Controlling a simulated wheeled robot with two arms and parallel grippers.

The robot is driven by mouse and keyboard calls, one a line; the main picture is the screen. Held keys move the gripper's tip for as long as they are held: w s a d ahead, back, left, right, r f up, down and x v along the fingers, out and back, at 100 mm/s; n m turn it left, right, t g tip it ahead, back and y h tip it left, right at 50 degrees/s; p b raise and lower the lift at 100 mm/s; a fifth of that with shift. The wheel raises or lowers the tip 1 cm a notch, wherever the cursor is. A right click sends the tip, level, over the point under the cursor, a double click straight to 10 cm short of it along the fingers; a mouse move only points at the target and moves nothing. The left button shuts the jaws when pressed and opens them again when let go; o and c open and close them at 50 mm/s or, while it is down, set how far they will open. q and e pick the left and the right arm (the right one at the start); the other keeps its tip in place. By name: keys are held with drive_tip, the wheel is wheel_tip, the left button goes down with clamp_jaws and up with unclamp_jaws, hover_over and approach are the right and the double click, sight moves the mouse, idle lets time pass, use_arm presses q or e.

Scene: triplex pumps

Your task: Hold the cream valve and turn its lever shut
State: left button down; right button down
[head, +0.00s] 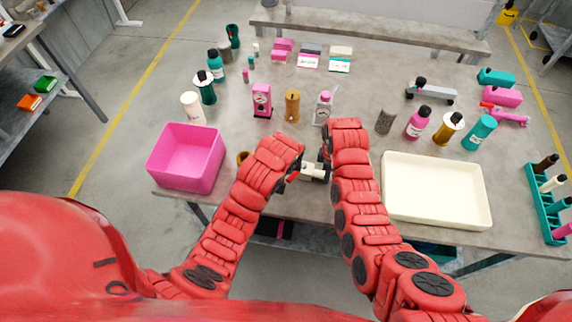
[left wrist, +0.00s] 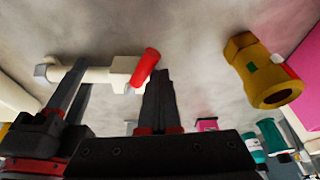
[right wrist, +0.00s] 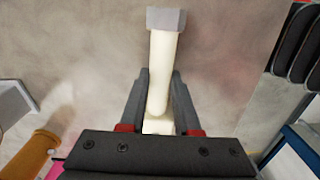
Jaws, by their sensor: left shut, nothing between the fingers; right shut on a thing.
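The cream valve (head: 313,171) is between my grippers near the table's front edge. In the left wrist view its pale body (left wrist: 100,75) lies sideways, with a red lever (left wrist: 146,66) slanting at its right end. My right gripper (head: 325,165) is shut on the valve; in the right wrist view its fingers (right wrist: 158,95) flank the cream pipe (right wrist: 163,65), which has a grey end. My left gripper (left wrist: 160,75) is shut and empty, its tips right beside the red lever. I cannot tell if they touch it.
A mustard fitting (left wrist: 262,72) stands close on the left gripper's other side. A pink bin (head: 186,157) is at the left, a cream tray (head: 436,190) at the right. Bottles and small boxes fill the table's far part. A teal rack (head: 545,205) is at far right.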

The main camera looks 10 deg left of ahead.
sight(292, 177)
use_arm(q)
drive_tip(key=shift+s+d, duration=0.5)
drive_tip(key=shift+d, duration=0.1)
drive_tip(key=shift+s+d+n+y, duration=0.2)
drive_tip(key=shift+d+n, duration=0.15)
drive_tip(key=shift+n, duration=0.25)
drive_tip(key=shift+s+d+n+y, duration=0.1)
drive_tip(key=shift+d+n+y, duration=0.15)
drive_tip(key=shift+n, duration=0.35)
drive_tip(key=shift+d, duration=0.15)
drive_tip(key=shift+s+d+n, duration=0.1)
drive_tip(key=shift+n, duration=0.2)
use_arm(e)
drive_tip(key=shift+a, duration=0.15)
use_arm(q)
drive_tip(key=a, duration=0.3)
drive_tip(key=shift+a+f, duration=0.4)
drive_tip(key=shift+w+a+r, duration=0.1)
drive_tip(key=shift+w+r, duration=0.15)
drive_tip(key=shift+s+d+r, duration=0.1)
drive_tip(key=shift+d+r, duration=0.35)
drive_tip(key=shift+r, duration=1.05)
drive_tip(key=shift+d+r, duration=0.45)
drive_tip(key=shift+r, duration=1.05)
drive_tip(key=shift+s+d+r, duration=0.1)
drive_tip(key=shift+d+r, duration=0.35)
drive_tip(key=shift+r, duration=1.05)
